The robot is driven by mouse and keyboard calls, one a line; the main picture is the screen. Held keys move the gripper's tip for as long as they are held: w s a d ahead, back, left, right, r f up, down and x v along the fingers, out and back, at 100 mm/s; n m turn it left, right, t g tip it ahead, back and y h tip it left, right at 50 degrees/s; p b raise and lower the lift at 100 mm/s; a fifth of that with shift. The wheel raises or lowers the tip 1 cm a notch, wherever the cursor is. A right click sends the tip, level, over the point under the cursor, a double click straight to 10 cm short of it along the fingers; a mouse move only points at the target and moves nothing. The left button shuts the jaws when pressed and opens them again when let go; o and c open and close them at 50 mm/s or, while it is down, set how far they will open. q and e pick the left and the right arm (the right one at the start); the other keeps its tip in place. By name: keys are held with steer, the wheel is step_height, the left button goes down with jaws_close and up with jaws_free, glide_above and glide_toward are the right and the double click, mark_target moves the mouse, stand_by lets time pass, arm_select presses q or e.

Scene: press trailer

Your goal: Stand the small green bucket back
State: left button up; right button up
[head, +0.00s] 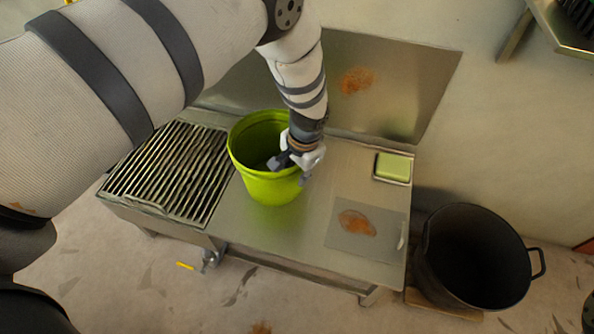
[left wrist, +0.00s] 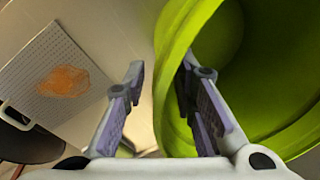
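One finger is over the bucket's inside and the other is outside, with a gap to the wall. The bucket's inside is partly hidden by the gripper. My right gripper is not in view.
A slatted rack (head: 172,172) fills the table's left end. A green block in a dish (head: 393,168) and a grey sheet with an orange-brown stain (head: 340,238) lie on the right. A steel backsplash (head: 410,95) rises behind. A black pot (head: 465,260) stands beside the table.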

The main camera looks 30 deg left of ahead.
arm_select(q)
step_height(320, 180, up, 12)
steer(key=d+p, duration=0.1)
steer(key=p, duration=0.1)
steer(key=shift+s+d, duration=0.3)
steer(key=shift+d, duration=0.05)
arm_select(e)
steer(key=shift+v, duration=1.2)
arm_select(q)
steer(key=shift+r, duration=0.1)
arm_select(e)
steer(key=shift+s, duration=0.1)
